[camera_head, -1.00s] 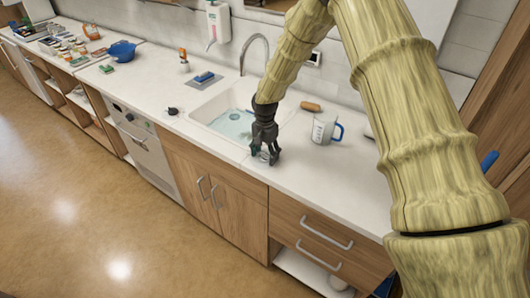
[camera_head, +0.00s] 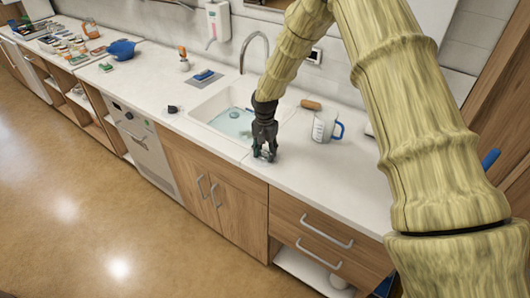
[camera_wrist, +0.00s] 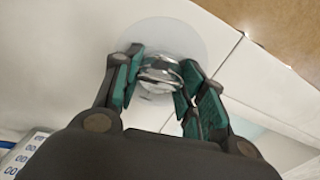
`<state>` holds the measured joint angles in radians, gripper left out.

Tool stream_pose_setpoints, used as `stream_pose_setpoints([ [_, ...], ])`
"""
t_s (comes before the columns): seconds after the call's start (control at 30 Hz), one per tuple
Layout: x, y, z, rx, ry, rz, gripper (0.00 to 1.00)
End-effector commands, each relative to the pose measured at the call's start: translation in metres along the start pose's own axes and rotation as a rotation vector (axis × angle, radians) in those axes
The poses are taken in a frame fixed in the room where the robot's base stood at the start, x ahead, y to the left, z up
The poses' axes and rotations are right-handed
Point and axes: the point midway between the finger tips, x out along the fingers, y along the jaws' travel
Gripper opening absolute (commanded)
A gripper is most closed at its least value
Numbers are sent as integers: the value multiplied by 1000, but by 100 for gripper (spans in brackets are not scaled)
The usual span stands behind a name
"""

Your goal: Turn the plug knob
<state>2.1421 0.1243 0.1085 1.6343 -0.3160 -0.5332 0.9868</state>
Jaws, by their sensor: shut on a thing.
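The plug knob (camera_wrist: 160,72) is a shiny, rounded metal knob on a pale round base plate (camera_wrist: 188,32) set in the white worktop. In the wrist view the teal-padded fingers of my gripper (camera_wrist: 160,85) stand on both sides of it and are shut on it. In the head view my gripper (camera_head: 264,155) points down at the worktop just right of the sink, and its fingers mostly hide the knob. The sink (camera_head: 230,118) holds bluish water with a small dark item in it.
A measuring jug (camera_head: 325,127) with a blue handle stands right of my gripper, with a brown object (camera_head: 310,104) behind it. The faucet (camera_head: 262,42) rises behind the sink. A small dark item (camera_head: 172,109) lies left of the sink. The worktop's front right is clear.

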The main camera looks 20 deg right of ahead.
Motion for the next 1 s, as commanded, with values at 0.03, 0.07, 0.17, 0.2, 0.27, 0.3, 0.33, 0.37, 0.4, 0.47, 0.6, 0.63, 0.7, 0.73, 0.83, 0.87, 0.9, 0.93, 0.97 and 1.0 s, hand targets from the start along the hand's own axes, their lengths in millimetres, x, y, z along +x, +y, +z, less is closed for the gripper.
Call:
stream_pose_setpoints([
  [0.03, 1, 0, -1, -34, 1, 0, 17],
  [0.07, 1, 0, -1, -58, 1, 0, 17],
  [0.17, 2, 0, 0, -147, 1, 0, 17],
  [0.2, 2, 0, 0, -185, 1, 0, 17],
  [0.27, 2, 0, 0, -242, 1, 0, 17],
  [0.3, 1, 0, 0, -281, 1, 0, 17],
  [0.33, 1, 0, 0, -309, 1, 0, 17],
  [0.37, 1, 0, 0, -338, 1, -1, 17],
  [0.4, 1, 0, 0, -376, 1, -1, 17],
  [0.47, 1, 0, 0, -433, 1, -1, 17],
  [0.6, 1, 0, -1, -567, 2, -1, 17],
  [0.63, 1, 0, 0, -595, 1, -1, 17],
  [0.7, 0, 0, 0, -662, 1, -1, 17],
  [0.73, 0, 0, 0, -690, 1, -1, 17],
  [0.83, 0, 0, 0, -784, 1, -1, 17],
  [0.87, 0, 0, 0, -814, 1, -1, 17],
  [0.9, 0, 0, 0, -852, 1, -1, 17],
  [0.93, 0, 0, 0, -881, 1, -1, 17],
  [0.97, 0, 0, 0, -909, 0, 0, 17],
  [1.0, 0, 0, 0, -947, 0, 0, 17],
])
